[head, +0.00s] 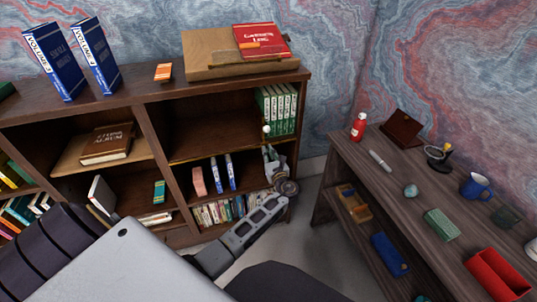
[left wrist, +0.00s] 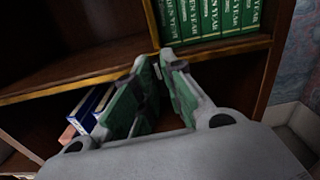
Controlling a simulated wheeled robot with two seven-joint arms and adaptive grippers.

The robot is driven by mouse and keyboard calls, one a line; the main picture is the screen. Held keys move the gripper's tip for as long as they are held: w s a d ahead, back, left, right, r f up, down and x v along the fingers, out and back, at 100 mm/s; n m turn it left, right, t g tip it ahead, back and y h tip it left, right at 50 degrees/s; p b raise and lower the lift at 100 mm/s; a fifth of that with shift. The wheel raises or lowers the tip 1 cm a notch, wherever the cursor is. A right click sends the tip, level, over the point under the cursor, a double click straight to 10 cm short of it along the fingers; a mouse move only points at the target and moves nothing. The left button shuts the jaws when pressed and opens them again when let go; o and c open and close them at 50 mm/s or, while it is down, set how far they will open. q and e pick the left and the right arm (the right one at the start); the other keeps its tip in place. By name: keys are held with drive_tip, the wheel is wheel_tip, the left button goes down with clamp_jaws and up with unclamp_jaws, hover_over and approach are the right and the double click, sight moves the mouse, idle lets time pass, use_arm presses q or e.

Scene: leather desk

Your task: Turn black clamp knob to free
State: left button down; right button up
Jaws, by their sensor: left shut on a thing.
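My left gripper (head: 266,142) reaches in from the left to the front of the bookcase, below the shelf with green volumes. In the left wrist view its two green-padded fingers (left wrist: 159,62) are close together at the tips, below the gold-edged shelf. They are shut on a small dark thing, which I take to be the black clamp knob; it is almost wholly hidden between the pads. Its shape and how far it is turned cannot be made out. My right gripper is not in view.
The wooden bookcase (head: 158,95) holds green volumes (head: 277,108) just above the gripper and small books (head: 226,172) to its left. A dark desk (head: 408,205) with a red bottle (head: 358,127), blue mug (head: 476,186) and red tray (head: 497,274) stands right. Floor shows between them.

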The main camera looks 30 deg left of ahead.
use_arm(q)
drive_tip(key=shift+s+a+f+n+b, duration=0.1)
drive_tip(key=shift+n+b, duration=1.8)
drive_tip(key=shift+n, duration=1.1)
drive_tip(key=shift+s+d+f+n+b, duration=0.15)
drive_tip(key=shift+n+b, duration=1.75)
drive_tip(key=shift+n, duration=1.1)
drive_tip(key=shift+w+a+f+n+b, duration=0.15)
drive_tip(key=shift+n+b, duration=1.75)
drive_tip(key=shift+n, duration=1.1)
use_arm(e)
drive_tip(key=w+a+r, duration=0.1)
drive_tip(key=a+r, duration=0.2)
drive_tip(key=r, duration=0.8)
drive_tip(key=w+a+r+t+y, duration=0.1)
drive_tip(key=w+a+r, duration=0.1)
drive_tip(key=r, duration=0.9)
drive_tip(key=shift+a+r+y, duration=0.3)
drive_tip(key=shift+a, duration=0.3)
use_arm(q)
drive_tip(key=shift+s, duration=0.1)
drive_tip(key=c, duration=1.5)
unclamp_jaws()
drive_tip(key=shift+r, duration=0.1)
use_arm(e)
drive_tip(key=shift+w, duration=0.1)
